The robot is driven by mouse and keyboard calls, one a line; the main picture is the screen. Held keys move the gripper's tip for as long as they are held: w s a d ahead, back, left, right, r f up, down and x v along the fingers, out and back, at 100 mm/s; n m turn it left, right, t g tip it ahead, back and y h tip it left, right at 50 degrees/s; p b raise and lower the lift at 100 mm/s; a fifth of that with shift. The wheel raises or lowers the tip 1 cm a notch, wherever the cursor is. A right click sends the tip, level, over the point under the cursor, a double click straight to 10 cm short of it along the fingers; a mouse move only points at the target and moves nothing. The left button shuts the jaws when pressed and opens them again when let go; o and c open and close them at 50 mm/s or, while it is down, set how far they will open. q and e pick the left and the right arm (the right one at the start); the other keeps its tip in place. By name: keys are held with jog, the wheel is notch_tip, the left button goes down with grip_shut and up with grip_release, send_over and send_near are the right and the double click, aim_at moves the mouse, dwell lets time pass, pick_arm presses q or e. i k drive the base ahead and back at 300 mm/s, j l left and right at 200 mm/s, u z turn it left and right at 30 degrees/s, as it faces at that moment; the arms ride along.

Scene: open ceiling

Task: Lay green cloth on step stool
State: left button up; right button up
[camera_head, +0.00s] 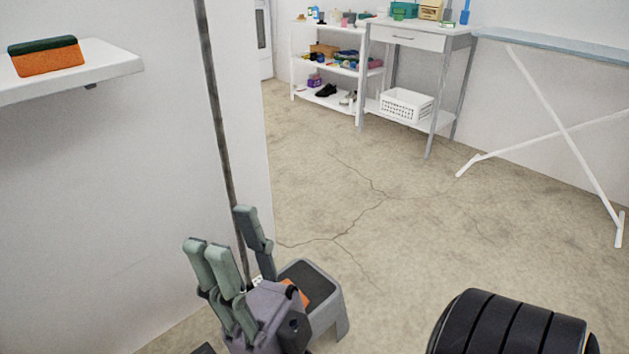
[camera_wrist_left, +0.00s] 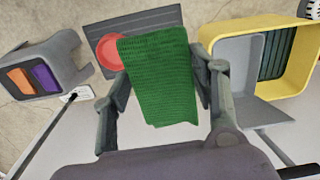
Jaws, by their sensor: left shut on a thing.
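The green cloth (camera_wrist_left: 162,90) shows in the left wrist view, hanging between the fingers of my left gripper (camera_wrist_left: 163,72), which is shut on it. The grey step stool (camera_head: 337,303) stands on the floor in the head view, partly hidden by my right gripper (camera_head: 230,235). Its top is dark, with an orange piece on it. A grey stool-like thing (camera_wrist_left: 72,62) with orange and purple pieces is at the left of the left wrist view. My right gripper is open, with nothing seen between its fingers. My left gripper is not in the head view.
A wall shelf (camera_head: 110,66) with an orange and green sponge is at upper left. White shelving (camera_head: 300,60), a workbench (camera_head: 405,40) and an ironing board (camera_head: 560,45) line the back. A yellow bin (camera_wrist_left: 300,80) and red disc (camera_wrist_left: 109,52) show in the left wrist view. The middle floor is clear.

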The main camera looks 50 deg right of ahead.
aim_at(314, 276)
jog(key=l, duration=3.35)
jog(key=i, duration=0.05)
